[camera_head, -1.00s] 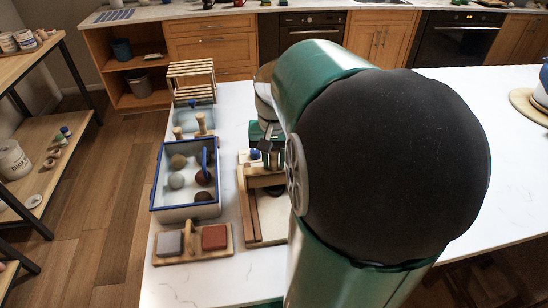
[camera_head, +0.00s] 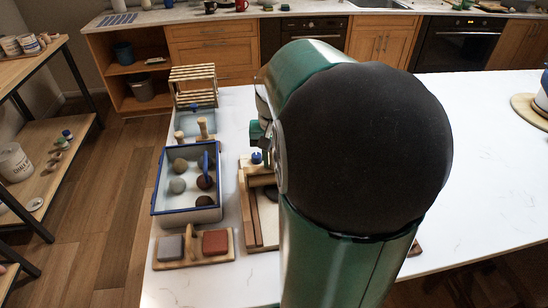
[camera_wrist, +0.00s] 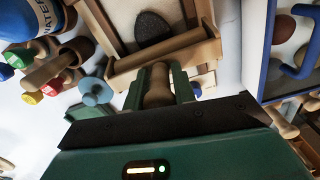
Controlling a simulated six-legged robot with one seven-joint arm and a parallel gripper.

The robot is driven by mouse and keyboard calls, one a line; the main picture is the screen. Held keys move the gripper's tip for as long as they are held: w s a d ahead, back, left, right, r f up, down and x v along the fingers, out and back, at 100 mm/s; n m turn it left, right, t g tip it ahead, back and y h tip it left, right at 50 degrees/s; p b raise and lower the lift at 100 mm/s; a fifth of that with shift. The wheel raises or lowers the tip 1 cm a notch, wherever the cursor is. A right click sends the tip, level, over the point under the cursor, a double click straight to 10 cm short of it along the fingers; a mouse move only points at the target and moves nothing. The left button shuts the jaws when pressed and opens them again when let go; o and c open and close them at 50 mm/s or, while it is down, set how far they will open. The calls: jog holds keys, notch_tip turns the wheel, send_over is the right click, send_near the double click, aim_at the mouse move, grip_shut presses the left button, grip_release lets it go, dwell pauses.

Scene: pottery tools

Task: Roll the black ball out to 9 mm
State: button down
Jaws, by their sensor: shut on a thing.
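In the wrist view, my gripper (camera_wrist: 157,80) is shut on a turned wooden handle (camera_wrist: 157,92), which seems joined to a pale wooden crossbar (camera_wrist: 165,56). Just beyond the crossbar lies the black clay (camera_wrist: 152,27), a dark rounded lump on a pale board (camera_wrist: 120,14) between wooden side rails. Its near edge is close to the bar; I cannot tell whether they touch.
A blue-rimmed tray (camera_head: 153,192) with several clay balls stands left of the board. A wooden holder (camera_head: 222,256) with grey and reddish blocks is in front of it. A slatted rack (camera_head: 192,76) stands behind. Pots and coloured-ended tools (camera_wrist: 40,50) crowd the wrist view's left.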

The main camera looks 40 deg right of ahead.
jog(key=shift+s+a+f, duration=0.2)
jog(key=shift+s+a, duration=0.3)
jog(key=shift+s, duration=0.2)
jog(key=shift+s+f, duration=0.1)
jog(key=shift+f, duration=0.05)
dwell(0.6)
jog(key=shift+s+a, duration=0.1)
jog(key=shift+a, duration=0.05)
dwell(3.0)
jog(key=shift+s+r, duration=0.1)
jog(key=shift+r, duration=0.15)
jog(key=shift+a, duration=0.1)
jog(key=shift+s+a+f, duration=0.15)
jog(key=shift+s+a, duration=0.3)
jog(key=shift+s, duration=0.3)
